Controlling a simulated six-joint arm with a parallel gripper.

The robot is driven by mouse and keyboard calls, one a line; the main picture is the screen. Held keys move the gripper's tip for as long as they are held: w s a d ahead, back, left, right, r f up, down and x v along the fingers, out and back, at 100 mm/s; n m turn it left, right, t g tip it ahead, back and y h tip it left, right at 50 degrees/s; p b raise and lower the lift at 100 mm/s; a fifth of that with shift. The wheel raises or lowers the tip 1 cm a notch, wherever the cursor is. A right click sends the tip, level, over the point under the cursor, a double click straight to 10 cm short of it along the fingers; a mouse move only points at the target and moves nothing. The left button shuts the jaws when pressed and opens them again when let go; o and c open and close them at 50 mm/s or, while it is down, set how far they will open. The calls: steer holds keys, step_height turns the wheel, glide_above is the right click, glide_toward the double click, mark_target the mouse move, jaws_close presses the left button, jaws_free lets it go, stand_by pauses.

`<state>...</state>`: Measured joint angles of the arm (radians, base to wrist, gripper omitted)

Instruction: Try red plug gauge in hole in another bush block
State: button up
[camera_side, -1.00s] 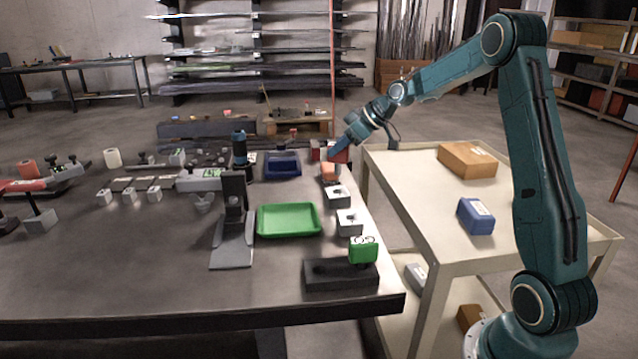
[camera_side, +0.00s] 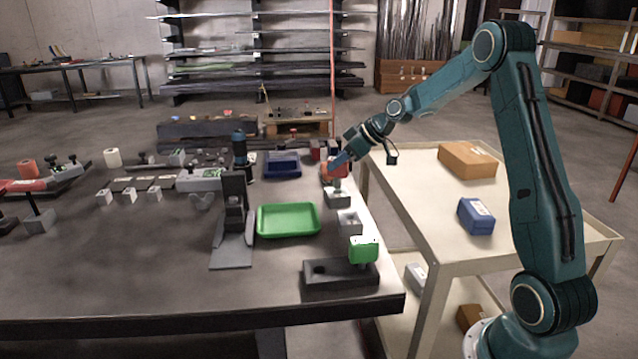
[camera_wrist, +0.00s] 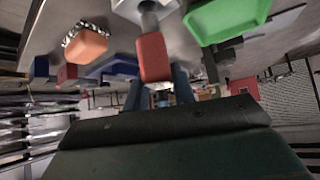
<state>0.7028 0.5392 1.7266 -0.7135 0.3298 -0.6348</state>
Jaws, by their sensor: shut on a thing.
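My gripper (camera_side: 337,164) is shut on the red plug gauge (camera_wrist: 154,57), whose red handle sits between the blue fingers in the wrist view. The gauge's grey pin (camera_wrist: 149,20) points at a light grey bush block (camera_side: 338,199) near the table's right edge. In the wrist view the pin end overlaps that block (camera_wrist: 128,9); I cannot tell whether it is in the hole or how deep. A second bush block (camera_side: 349,223) stands nearer the camera, with a dark hole on top.
A green tray (camera_side: 288,234) lies left of the bush blocks, a blue tray (camera_side: 283,172) behind it. A dark gauge stand (camera_side: 340,287) at the front holds a green gauge (camera_side: 363,250) and has one empty hole. A press-like fixture (camera_side: 233,225) stands left of the green tray.

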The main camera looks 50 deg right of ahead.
mark_target(338, 172)
steer(key=shift+f, duration=1.9)
stand_by(0.6)
steer(key=shift+r, duration=0.1)
stand_by(0.7)
steer(key=shift+r, duration=3.2)
